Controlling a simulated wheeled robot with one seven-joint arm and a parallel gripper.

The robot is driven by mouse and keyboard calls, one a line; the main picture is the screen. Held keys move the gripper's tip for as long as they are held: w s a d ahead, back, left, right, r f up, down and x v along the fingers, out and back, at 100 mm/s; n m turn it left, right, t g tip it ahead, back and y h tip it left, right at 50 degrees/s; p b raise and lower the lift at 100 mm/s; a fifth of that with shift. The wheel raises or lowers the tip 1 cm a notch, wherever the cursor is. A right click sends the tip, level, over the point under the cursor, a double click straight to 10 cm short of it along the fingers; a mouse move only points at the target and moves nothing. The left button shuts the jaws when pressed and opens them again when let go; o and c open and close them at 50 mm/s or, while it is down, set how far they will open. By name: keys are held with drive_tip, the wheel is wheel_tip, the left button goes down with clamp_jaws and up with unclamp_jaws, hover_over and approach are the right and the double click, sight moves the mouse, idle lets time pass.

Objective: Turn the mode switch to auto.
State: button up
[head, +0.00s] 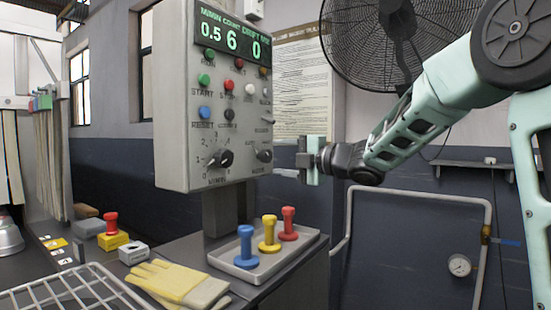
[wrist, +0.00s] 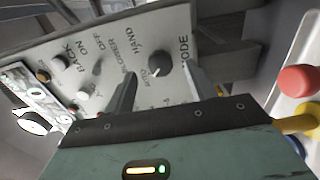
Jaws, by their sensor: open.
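The mode switch is a dark round knob (wrist: 160,64) on the grey panel, with HAND and MODE lettering beside it in the wrist view. In the head view a dark knob (head: 264,155) sits at the panel's lower right. Small lettering lies near the knob on the side towards my gripper; which mark its pointer faces is too small to tell. My gripper (wrist: 161,74) is open and empty, with one finger on either side of the knob in the wrist view. In the head view my gripper (head: 288,173) is just right of the panel; contact cannot be told.
The grey control panel (head: 172,120) carries several buttons and another knob (head: 220,159). Below it, a tray (head: 240,272) holds blue, yellow and red stamp-like pieces. Yellow gloves (head: 175,282) and a wire rack (head: 70,290) lie in front. A fan (head: 375,35) is behind my arm.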

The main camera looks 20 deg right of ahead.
drive_tip(key=v, duration=1.4)
drive_tip(key=shift+s+d, duration=0.15)
drive_tip(key=shift+s, duration=0.15)
